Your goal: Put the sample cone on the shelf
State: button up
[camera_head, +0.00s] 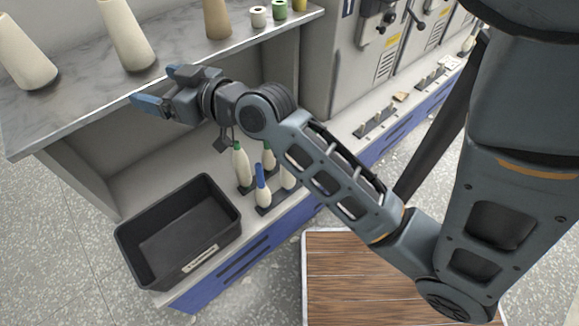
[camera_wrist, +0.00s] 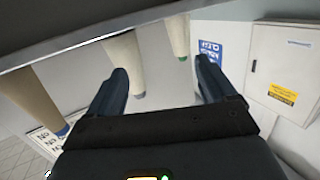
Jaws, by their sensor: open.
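My gripper (camera_head: 155,87) is open and empty at the front edge of the shelf (camera_head: 85,115). Two cream cones, one at the far left (camera_head: 26,52) and one nearer my gripper (camera_head: 126,36), stand upright on the shelf with a tan cone (camera_head: 217,18). I cannot tell which is the sample cone. In the wrist view, which looks upside down, the nearer cream cone (camera_wrist: 124,60) shows between the open fingers (camera_wrist: 160,66), apparently beyond their tips. The tan cone (camera_wrist: 32,100) and the green-tipped cream cone (camera_wrist: 178,36) show either side.
Several slim cream bobbins (camera_head: 241,164) stand on pegs below the shelf. A black bin (camera_head: 150,271) sits beside them. Small spools (camera_head: 259,17) stand at the shelf's right. Grey machine cabinets (camera_head: 335,75) are at the right. A wooden platform (camera_head: 345,275) lies on the floor.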

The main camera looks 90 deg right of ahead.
jog(key=s+a+f+n+y, duration=0.25)
jog(key=s+a+f, duration=0.35)
jog(key=s+a, duration=0.5)
jog(key=s+a+n+y, duration=0.2)
jog(key=s+a+y, duration=0.2)
jog(key=s+a, duration=0.7)
jog(key=shift+s+a+r+n+g, duration=0.15)
jog(key=shift+r+n+g, duration=0.2)
jog(key=shift+r, duration=0.1)
notch_tip(320, 180, up, 3)
jog(key=p, duration=0.3)
jog(key=shift+r, duration=0.2)
